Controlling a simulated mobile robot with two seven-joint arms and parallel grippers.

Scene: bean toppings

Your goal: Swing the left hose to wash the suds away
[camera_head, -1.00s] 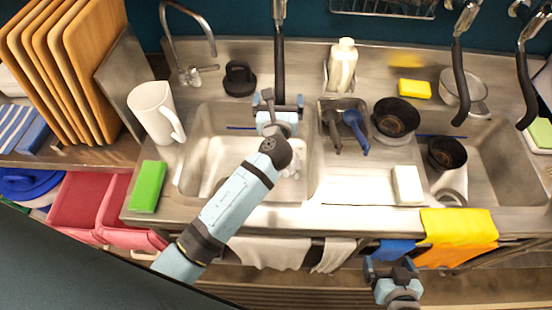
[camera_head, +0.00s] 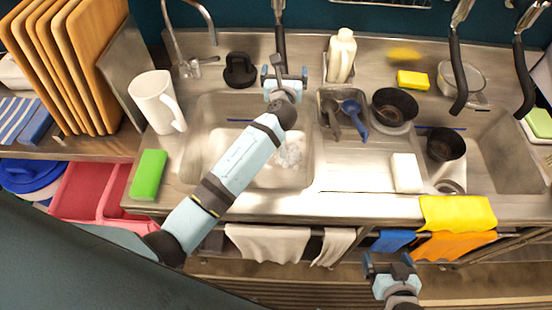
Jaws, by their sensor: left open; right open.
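The left hose (camera_head: 280,38) hangs from the top of the view, its black lower end reaching down over the back of the left sink (camera_head: 207,150). My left gripper (camera_head: 284,73) is open at the hose's lower end, one finger on each side; I cannot tell whether it touches. White suds (camera_head: 289,156) lie in the left sink, right of my forearm, which hides part of the basin. My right gripper (camera_head: 390,266) is open and empty below the counter's front edge.
A white pitcher (camera_head: 155,100), a steel faucet (camera_head: 187,65) and a black plunger-like item (camera_head: 239,70) stand left of the hose. A soap bottle (camera_head: 341,56), black bowls (camera_head: 394,105) and two more hoses (camera_head: 458,75) are to the right.

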